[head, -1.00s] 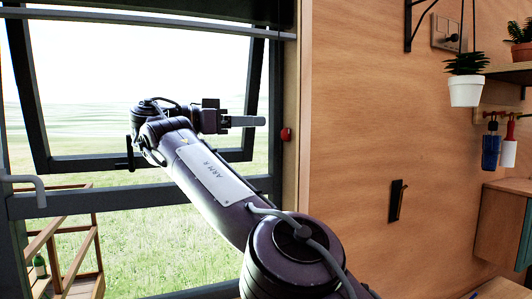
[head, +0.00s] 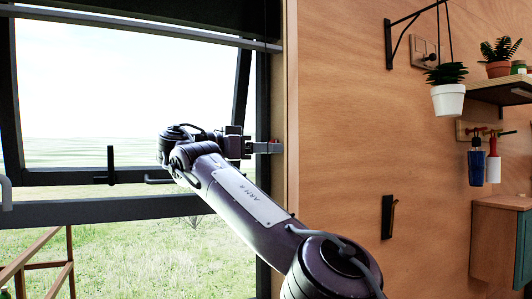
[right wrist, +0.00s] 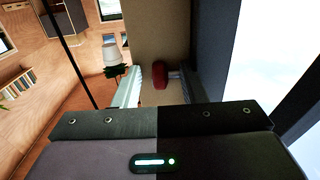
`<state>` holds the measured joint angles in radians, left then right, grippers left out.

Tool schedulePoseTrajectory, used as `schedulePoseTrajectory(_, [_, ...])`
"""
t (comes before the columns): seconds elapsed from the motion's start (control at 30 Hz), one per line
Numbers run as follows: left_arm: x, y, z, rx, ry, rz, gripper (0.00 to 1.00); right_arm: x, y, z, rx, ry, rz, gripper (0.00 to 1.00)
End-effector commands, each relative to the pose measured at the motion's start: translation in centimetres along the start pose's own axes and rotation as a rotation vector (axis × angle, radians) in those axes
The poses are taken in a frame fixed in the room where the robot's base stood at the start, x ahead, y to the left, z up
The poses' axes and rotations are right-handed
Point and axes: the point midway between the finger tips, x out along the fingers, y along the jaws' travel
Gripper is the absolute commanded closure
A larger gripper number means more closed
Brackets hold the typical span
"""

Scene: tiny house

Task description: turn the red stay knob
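The red stay knob (right wrist: 160,76) is a small rounded red piece on the window's side frame. In the right wrist view it sits between the two fingers of my right gripper (right wrist: 155,88), with a gap visible on either side. In the head view only a little of the red knob (head: 276,141) shows at the tips of my right gripper (head: 271,147), which reaches the wooden side frame. The right gripper is open. My left gripper is out of view.
The tilted-open window (head: 110,176) has a dark frame and a black handle (head: 110,164) left of my right arm.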

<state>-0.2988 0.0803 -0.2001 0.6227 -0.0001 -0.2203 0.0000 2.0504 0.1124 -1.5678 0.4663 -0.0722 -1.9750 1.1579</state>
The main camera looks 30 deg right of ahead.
Motion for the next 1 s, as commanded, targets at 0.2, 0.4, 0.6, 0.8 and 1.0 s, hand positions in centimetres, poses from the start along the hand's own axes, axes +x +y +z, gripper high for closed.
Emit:
schedulePoseTrajectory(0.2, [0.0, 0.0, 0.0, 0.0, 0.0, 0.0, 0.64, 0.3, 0.0, 0.0, 0.001, 0.0, 0.0, 0.62])
schedulePoseTrajectory(0.4, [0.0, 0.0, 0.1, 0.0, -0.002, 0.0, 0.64, 0.3, 0.0, 0.0, 0.001, 0.0, 0.0, 0.76])
schedulePoseTrajectory(0.6, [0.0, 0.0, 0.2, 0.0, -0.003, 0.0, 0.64, 0.3, 0.0, 0.0, 0.0, 0.0, 0.0, 1.0])
schedulePoseTrajectory(0.8, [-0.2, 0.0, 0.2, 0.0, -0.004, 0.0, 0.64, 0.3, 0.0, -0.1, 0.0, -0.009, 0.0, 1.0])
schedulePoseTrajectory(1.0, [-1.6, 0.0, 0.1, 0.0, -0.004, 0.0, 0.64, 0.2, 0.0, -0.5, 0.0, -0.077, 0.001, 1.0])
